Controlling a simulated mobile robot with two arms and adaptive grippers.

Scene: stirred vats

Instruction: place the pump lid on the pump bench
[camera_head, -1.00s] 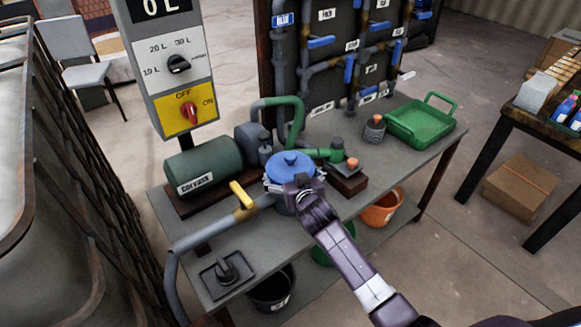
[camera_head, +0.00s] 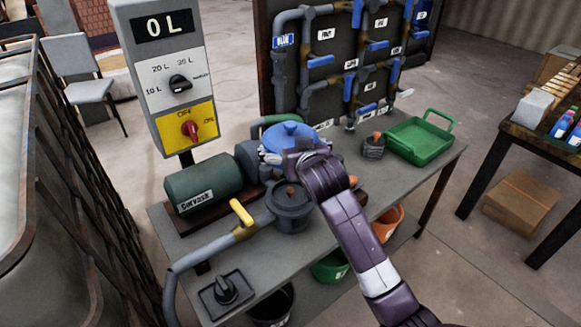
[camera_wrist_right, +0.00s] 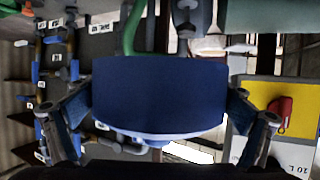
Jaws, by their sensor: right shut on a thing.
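The blue pump lid (camera_head: 289,137) is a round disc with a knob on top. My right gripper (camera_head: 291,156) is shut on the lid and holds it in the air above the bench. In the right wrist view the lid (camera_wrist_right: 160,95) fills the middle, between the two fingers. The dark grey pump pot (camera_head: 291,214) is uncovered on the pump bench (camera_head: 348,228), below and in front of the lid. A small brownish part shows inside it. My left gripper does not show.
A green motor (camera_head: 204,187) and yellow-handled valve (camera_head: 241,213) are left of the pot. A black switch (camera_head: 227,290) lies at the front left. A green tray (camera_head: 420,140) and small grey jar (camera_head: 374,147) stand at the right. The bench's right front is bare.

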